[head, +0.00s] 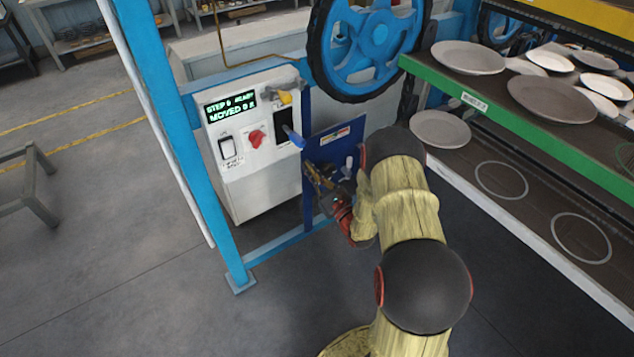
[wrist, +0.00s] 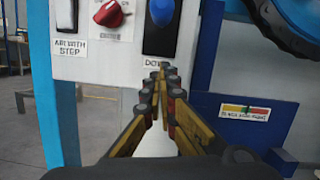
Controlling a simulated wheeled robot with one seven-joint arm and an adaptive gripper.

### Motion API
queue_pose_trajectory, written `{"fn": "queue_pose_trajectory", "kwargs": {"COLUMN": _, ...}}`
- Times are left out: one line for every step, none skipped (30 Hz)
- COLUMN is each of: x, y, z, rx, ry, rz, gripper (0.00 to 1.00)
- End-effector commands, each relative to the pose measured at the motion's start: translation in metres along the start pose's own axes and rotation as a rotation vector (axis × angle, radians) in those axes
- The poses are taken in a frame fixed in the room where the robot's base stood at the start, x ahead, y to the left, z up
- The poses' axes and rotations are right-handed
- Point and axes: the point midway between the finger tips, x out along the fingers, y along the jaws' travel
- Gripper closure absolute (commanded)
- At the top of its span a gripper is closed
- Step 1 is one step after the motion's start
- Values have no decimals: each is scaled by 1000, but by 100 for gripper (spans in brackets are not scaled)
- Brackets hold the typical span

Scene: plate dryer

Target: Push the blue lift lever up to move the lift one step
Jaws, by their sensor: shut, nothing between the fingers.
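The blue lift lever (head: 294,137) sticks out of a black slot plate on the white control box (head: 250,185). In the wrist view the blue lever (wrist: 161,12) is at the top centre, in front of its black plate (wrist: 159,42). My gripper (head: 314,172) is shut and empty, below and to the right of the lever in the head view. In the wrist view the shut fingertips (wrist: 160,72) appear below the lever, over a label partly reading "DO". A gap shows between the tips and the lever; the distance in depth is unclear.
A red knob (head: 256,138), a white switch (head: 227,147) and a lit display (head: 231,105) share the box. A blue panel (head: 335,142) stands close beside my gripper. A blue wheel (head: 370,45) is above. Plate-laden green shelving (head: 530,138) is at the right.

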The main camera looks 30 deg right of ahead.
Motion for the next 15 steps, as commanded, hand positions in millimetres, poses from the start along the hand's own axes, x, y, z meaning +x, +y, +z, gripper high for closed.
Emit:
{"fn": "queue_pose_trajectory", "kwargs": {"x": 11, "y": 1, "z": -1, "rx": -2, "ry": -5, "rz": 3, "gripper": 100}}
{"fn": "queue_pose_trajectory", "kwargs": {"x": 17, "y": 1, "z": -2, "rx": -1, "ry": -4, "rz": 3, "gripper": 100}}
{"fn": "queue_pose_trajectory", "kwargs": {"x": 25, "y": 1, "z": -1, "rx": -1, "ry": -4, "rz": 3, "gripper": 100}}
{"fn": "queue_pose_trajectory", "kwargs": {"x": 29, "y": 1, "z": 1, "rx": -2, "ry": -4, "rz": 2, "gripper": 100}}
{"fn": "queue_pose_trajectory", "kwargs": {"x": 28, "y": 0, "z": 7, "rx": -2, "ry": -3, "rz": 0, "gripper": 100}}
{"fn": "queue_pose_trajectory", "kwargs": {"x": 29, "y": 0, "z": 12, "rx": -2, "ry": -3, "rz": 0, "gripper": 100}}
{"fn": "queue_pose_trajectory", "kwargs": {"x": 29, "y": 0, "z": 16, "rx": -1, "ry": -3, "rz": -1, "gripper": 100}}
{"fn": "queue_pose_trajectory", "kwargs": {"x": 30, "y": 0, "z": 19, "rx": -1, "ry": -3, "rz": -1, "gripper": 100}}
{"fn": "queue_pose_trajectory", "kwargs": {"x": 31, "y": 0, "z": 24, "rx": -1, "ry": -3, "rz": -1, "gripper": 100}}
{"fn": "queue_pose_trajectory", "kwargs": {"x": 32, "y": 0, "z": 26, "rx": 0, "ry": -2, "rz": 0, "gripper": 100}}
{"fn": "queue_pose_trajectory", "kwargs": {"x": 32, "y": 0, "z": 28, "rx": 0, "ry": -1, "rz": 0, "gripper": 100}}
{"fn": "queue_pose_trajectory", "kwargs": {"x": 33, "y": 0, "z": 31, "rx": 0, "ry": -1, "rz": 0, "gripper": 100}}
{"fn": "queue_pose_trajectory", "kwargs": {"x": 33, "y": 0, "z": 33, "rx": -1, "ry": -2, "rz": 0, "gripper": 100}}
{"fn": "queue_pose_trajectory", "kwargs": {"x": 34, "y": 0, "z": 35, "rx": -1, "ry": -2, "rz": 0, "gripper": 100}}
{"fn": "queue_pose_trajectory", "kwargs": {"x": 34, "y": 0, "z": 36, "rx": 0, "ry": -2, "rz": 0, "gripper": 100}}
